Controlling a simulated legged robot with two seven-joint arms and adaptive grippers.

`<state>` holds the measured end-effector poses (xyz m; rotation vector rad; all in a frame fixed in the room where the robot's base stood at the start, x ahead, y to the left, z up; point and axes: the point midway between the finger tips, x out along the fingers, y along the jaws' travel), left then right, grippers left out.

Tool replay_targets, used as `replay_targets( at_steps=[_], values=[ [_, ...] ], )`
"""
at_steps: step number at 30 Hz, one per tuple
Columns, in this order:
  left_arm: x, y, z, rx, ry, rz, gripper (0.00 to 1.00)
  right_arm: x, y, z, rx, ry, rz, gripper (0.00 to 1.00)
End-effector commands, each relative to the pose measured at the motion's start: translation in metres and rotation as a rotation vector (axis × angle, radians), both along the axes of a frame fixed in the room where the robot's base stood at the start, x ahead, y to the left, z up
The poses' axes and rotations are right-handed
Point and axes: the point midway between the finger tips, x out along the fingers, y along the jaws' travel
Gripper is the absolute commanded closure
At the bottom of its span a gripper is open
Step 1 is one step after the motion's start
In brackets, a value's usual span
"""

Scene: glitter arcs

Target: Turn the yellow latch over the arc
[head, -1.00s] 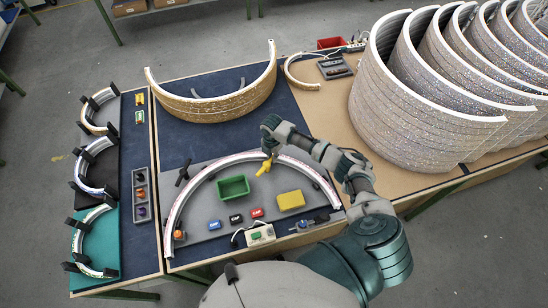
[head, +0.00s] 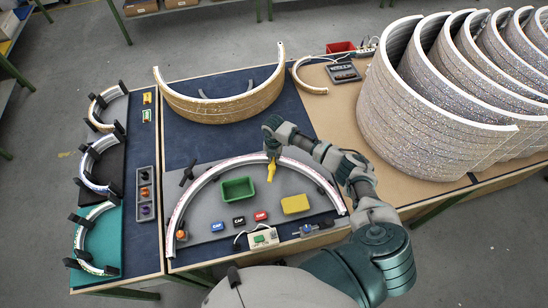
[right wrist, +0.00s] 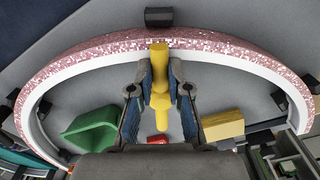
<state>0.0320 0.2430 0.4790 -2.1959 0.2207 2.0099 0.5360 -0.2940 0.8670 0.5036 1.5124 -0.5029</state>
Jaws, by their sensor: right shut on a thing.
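The yellow latch (head: 271,171) stands at the top of the white-edged arc (head: 205,184) on the grey board. In the right wrist view the latch (right wrist: 160,85) runs lengthwise between my fingers, its far end lying over the arc's pink glitter band (right wrist: 105,50). My right gripper (head: 271,156) is shut on the latch; in the right wrist view my right gripper (right wrist: 160,78) has one finger on each side of it. The fingers hide part of the arc behind them. My left gripper is not in view.
Inside the arc lie a green bin (head: 238,189), a yellow block (head: 295,204) and several small caps (head: 239,221). A black clamp (head: 188,172) stands at the arc's upper left. A large gold arc (head: 222,107) stands behind. Tall glitter arcs (head: 425,125) fill the right.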

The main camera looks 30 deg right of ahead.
Motion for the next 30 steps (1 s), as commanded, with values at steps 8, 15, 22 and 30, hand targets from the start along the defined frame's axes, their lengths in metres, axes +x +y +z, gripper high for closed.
replay_targets(
  at_steps=[8, 15, 22, 30],
  values=[
    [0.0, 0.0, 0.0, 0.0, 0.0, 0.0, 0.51, 0.001, 0.001, 0.0, 0.0, -0.002, 0.006, 1.0],
    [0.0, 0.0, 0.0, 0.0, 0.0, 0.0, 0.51, 0.0, 0.001, 0.0, 0.0, -0.001, 0.005, 0.58],
    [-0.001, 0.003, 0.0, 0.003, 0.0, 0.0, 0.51, 0.0, 0.0, 0.001, 0.0, -0.001, 0.004, 0.58],
    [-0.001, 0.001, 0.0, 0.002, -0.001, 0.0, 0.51, 0.002, 0.0, 0.038, 0.0, -0.006, 0.004, 0.58]
  ],
)
